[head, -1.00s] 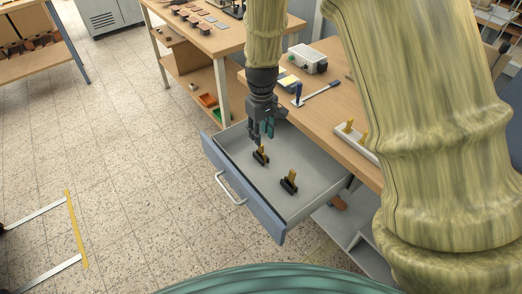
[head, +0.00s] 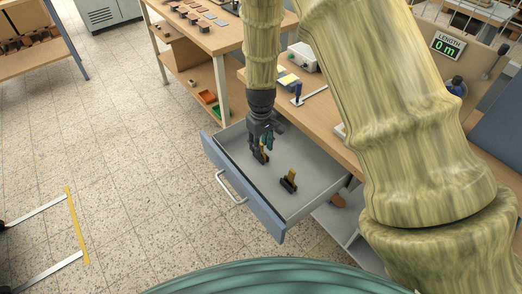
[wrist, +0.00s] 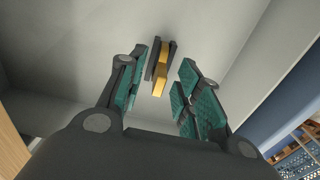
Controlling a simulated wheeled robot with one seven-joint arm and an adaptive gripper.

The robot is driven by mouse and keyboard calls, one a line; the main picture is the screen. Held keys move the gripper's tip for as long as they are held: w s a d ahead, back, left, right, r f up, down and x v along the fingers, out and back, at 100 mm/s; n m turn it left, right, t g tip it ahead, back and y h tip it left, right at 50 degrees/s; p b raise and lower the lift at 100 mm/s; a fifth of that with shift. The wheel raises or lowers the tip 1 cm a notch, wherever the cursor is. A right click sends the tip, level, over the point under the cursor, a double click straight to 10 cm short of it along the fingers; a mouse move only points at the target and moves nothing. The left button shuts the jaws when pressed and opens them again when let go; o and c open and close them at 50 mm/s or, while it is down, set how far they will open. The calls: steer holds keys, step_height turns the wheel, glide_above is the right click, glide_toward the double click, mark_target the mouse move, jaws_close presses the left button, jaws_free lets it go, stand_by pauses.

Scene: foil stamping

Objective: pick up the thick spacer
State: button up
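I cannot tell for certain which is thicker.
The drawer's blue front (head: 244,193) and grey walls surround the gripper area.

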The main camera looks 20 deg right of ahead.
steer(key=shift+w+f, duration=0.1)
steer(key=shift+f, duration=0.05)
steer(key=shift+c, duration=1.4)
jaws_close()
steer(key=shift+r+b, duration=0.9)
steer(key=shift+r, duration=4.2)
